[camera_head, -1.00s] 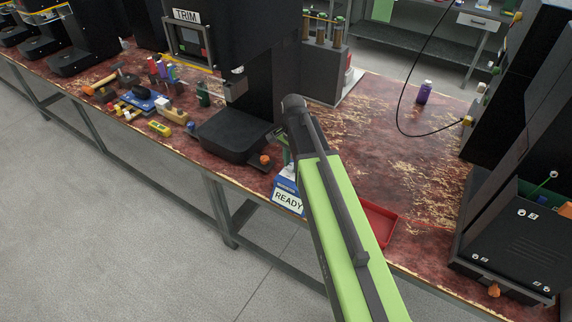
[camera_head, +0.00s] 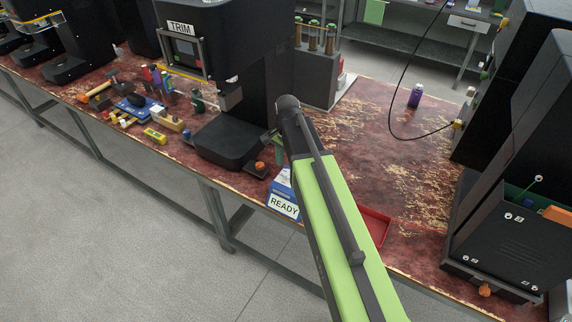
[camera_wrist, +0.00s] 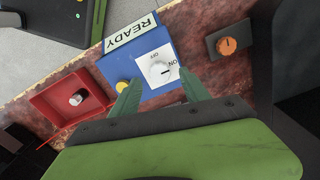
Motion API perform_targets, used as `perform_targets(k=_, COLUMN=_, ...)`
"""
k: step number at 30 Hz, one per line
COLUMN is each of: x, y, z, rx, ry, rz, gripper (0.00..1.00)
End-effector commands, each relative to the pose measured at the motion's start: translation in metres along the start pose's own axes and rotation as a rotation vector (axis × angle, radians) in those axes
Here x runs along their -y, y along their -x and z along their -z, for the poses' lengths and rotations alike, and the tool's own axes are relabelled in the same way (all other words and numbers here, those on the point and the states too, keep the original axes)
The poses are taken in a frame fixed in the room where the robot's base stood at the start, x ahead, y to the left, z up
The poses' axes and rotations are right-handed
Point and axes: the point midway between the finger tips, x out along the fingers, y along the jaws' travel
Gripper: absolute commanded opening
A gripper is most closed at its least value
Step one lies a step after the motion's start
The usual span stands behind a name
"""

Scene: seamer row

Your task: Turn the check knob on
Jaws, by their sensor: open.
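The blue box (camera_wrist: 165,45) has a white dial knob (camera_wrist: 158,71) on its face, with OFF and ON lettering beside it. A small dark mark shows on the knob; I cannot tell its setting for sure. A READY sign (camera_wrist: 131,33) stands along the box's edge. In the head view the blue box (camera_head: 279,186) sits at the table's front edge, partly behind my arm. My gripper (camera_wrist: 159,92) is open and empty, its two green fingers on either side of the knob's near side. I cannot tell whether they touch the box. A yellow button (camera_wrist: 122,86) is by the left finger.
A red tray (camera_wrist: 58,108) holding a silver-topped piece lies left of the box. A dark block with an orange knob (camera_wrist: 227,46) is to the right. The TRIM machine (camera_head: 181,27) stands behind. A purple bottle (camera_head: 416,96) stands on open tabletop.

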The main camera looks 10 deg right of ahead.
Motion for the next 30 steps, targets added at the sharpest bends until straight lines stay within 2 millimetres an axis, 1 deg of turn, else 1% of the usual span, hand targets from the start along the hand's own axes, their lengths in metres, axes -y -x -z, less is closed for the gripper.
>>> perform_targets(k=1, x=0.000, y=0.022, z=0.000, rx=0.000, ry=0.000, rz=0.000, gripper=0.54)
perform_targets(k=12, x=0.000, y=0.108, z=0.000, rx=0.000, ry=0.000, rz=0.000, gripper=0.54)
perform_targets(k=16, x=0.000, y=0.134, z=0.000, rx=-0.001, ry=-0.001, rz=0.000, gripper=0.54)
perform_targets(k=18, x=0.000, y=0.143, z=0.000, rx=-0.001, ry=-0.001, rz=0.000, gripper=0.54)
perform_targets(k=21, x=0.000, y=0.148, z=0.000, rx=-0.001, ry=-0.001, rz=0.000, gripper=0.54)
perform_targets(k=30, x=0.000, y=0.145, z=0.000, rx=-0.001, ry=-0.001, rz=0.000, gripper=0.54)
